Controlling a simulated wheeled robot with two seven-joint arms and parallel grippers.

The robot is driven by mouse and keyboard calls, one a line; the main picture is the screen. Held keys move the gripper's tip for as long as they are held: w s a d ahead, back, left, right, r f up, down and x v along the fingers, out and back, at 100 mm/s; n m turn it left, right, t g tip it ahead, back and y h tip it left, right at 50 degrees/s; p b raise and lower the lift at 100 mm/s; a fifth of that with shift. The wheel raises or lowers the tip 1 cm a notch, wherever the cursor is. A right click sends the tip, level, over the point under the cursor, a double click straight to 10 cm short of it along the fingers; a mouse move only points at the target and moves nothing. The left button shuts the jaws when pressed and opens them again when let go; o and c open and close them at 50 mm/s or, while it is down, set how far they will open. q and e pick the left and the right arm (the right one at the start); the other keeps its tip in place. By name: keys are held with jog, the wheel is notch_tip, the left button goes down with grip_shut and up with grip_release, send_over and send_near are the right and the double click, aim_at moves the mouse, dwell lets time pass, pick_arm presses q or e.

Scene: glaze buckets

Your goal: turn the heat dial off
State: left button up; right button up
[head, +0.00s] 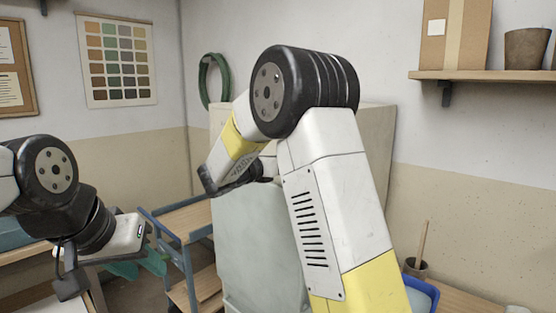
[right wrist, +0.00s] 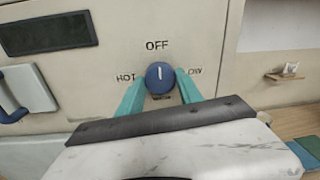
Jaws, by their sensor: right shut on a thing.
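The heat dial (right wrist: 160,77) is a round blue knob on the pale front panel of a cabinet (right wrist: 60,75). Its white mark points straight up at the word OFF; HOT is at its left and a partly covered label at its right. My right gripper (right wrist: 160,92) is shut on the dial, one teal finger on each side. In the head view my right arm hides the dial and this gripper. My left gripper (head: 140,265) is at the lower left of the head view, away from the cabinet, its teal fingers apart and nothing seen between them.
The cabinet panel also bears a dark display (right wrist: 48,33) and a blue handle (right wrist: 28,92). A blue-framed wooden cart (head: 190,218) stands left of the pale cabinet (head: 255,240). A wall shelf (head: 490,75) with a box and a pot is at the upper right.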

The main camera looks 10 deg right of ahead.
jog(key=shift+f, duration=0.15)
dwell(0.3)
jog(key=o, duration=1.4)
jog(key=shift+c, duration=0.2)
jog(key=v, duration=0.7)
jog(key=shift+s+a, duration=0.2)
jog(key=shift+a, duration=0.2)
